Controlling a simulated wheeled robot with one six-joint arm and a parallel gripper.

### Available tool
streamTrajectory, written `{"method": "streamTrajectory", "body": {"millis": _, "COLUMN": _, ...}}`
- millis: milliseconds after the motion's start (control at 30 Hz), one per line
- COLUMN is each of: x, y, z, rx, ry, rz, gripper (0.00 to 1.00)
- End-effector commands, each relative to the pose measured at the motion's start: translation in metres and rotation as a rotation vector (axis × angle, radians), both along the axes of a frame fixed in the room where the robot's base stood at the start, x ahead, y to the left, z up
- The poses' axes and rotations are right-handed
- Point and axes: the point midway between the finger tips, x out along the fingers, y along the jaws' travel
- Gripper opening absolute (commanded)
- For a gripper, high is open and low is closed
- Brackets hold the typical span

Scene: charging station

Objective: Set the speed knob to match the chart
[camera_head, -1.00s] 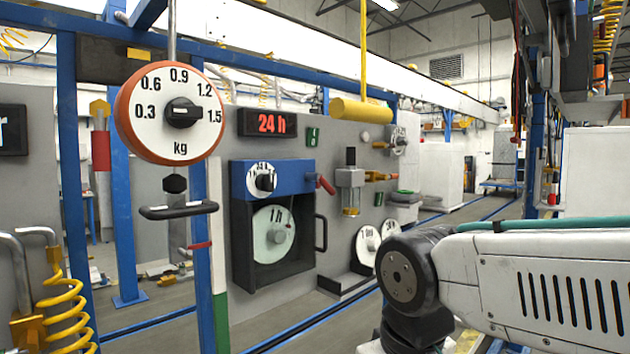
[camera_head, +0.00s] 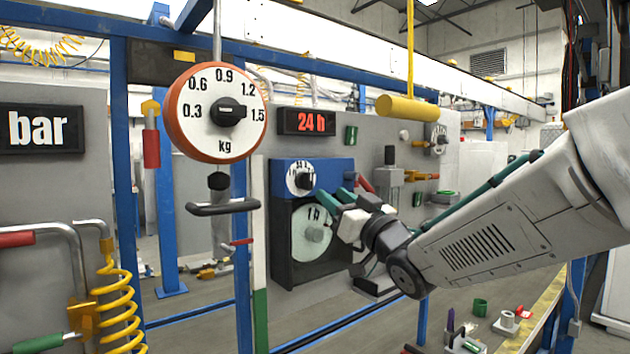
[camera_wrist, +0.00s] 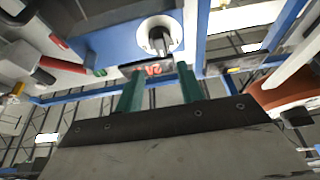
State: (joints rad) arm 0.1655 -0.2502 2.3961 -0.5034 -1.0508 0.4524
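A black knob (camera_head: 301,180) sits on a white numbered dial on the front of a blue box (camera_head: 328,168). Its numbers are too small to read. Below it, a pale chart disc (camera_head: 312,240) marked 1 h sits in a black case, its right side partly hidden by my arm. A display (camera_head: 307,122) above reads 24 h in red. My gripper (camera_head: 342,196) has green fingers and is in front of the box's right side, apart from the knob. In the wrist view, the knob (camera_wrist: 160,40) shows beyond the two spread, empty fingers (camera_wrist: 158,80).
A round orange-rimmed kg scale (camera_head: 215,140) hangs at the left, with a dark handle (camera_head: 222,208) below it. A yellow cylinder (camera_head: 407,110) hangs above right. A red lever (camera_head: 365,184) is close to my gripper. Yellow coiled hose (camera_head: 118,305) stands at lower left.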

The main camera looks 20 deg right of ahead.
Motion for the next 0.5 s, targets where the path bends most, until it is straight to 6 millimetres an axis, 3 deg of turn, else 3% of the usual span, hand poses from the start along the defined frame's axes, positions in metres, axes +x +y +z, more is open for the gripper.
{"method": "streamTrajectory", "body": {"millis": 500, "x": 0.058, "y": 0.021, "z": 0.028, "rx": 0.003, "ry": -0.017, "rz": 0.013, "gripper": 0.38}}
